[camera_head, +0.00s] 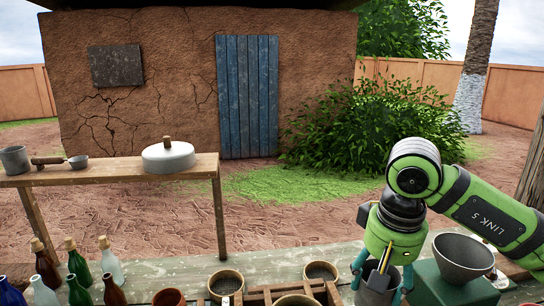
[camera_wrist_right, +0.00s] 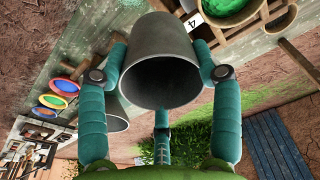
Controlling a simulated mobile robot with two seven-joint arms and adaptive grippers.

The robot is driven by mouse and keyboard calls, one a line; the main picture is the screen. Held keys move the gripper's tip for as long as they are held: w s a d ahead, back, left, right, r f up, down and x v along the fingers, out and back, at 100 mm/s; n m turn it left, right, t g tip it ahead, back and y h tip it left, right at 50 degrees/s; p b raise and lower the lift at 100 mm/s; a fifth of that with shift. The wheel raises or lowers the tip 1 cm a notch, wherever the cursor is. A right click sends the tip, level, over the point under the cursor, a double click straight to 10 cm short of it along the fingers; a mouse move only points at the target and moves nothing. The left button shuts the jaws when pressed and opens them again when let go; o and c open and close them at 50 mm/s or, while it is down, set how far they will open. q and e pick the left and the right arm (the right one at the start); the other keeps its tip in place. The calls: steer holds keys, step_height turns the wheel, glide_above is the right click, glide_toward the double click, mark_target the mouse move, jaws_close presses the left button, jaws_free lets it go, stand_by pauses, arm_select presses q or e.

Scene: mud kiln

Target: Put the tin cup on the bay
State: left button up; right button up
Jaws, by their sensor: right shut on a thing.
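My right gripper (camera_head: 382,279) is shut on a grey tin cup (camera_head: 374,290), low in the head view at the near table. In the right wrist view, the teal fingers (camera_wrist_right: 160,85) grip the cup (camera_wrist_right: 160,50) on both sides, and its dark open mouth faces the camera. A number card "4" (camera_wrist_right: 195,20) shows beside the cup in the wrist view; I cannot tell which area is the bay. My left gripper is not in view.
A grey bowl (camera_head: 462,257) stands on a green block (camera_head: 428,285) right of my gripper.

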step_height(320, 180, down, 10)
steer(key=b, duration=1)
steer(key=s+f, duration=0.5)
steer(key=s, duration=0.2)
steer(key=shift+f, duration=0.2)
steer(key=shift+s+d, duration=0.1)
